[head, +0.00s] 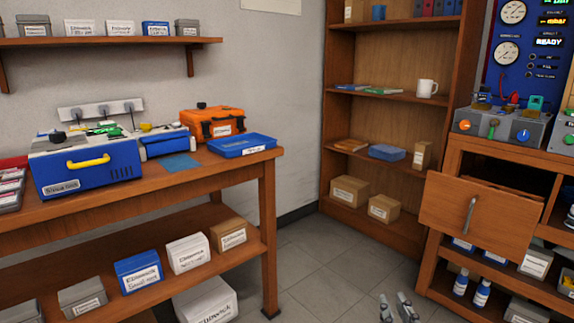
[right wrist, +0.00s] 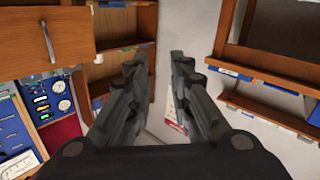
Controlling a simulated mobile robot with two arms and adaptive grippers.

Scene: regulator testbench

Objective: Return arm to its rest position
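My right gripper (head: 397,307) shows at the bottom edge of the head view, low over the grey floor. Its two fingers are apart with nothing between them. In the right wrist view the fingers of this gripper (right wrist: 156,62) also stand apart and empty, with only wall and furniture behind them. The gripper touches nothing that I can see. My left gripper is in neither view.
A wooden drawer (head: 483,212) with a metal handle sticks out from the bench at right. A wooden workbench (head: 271,165) with boxes stands at left. A tall shelf (head: 335,120) stands behind. Tiled floor (head: 315,250) between them is clear.

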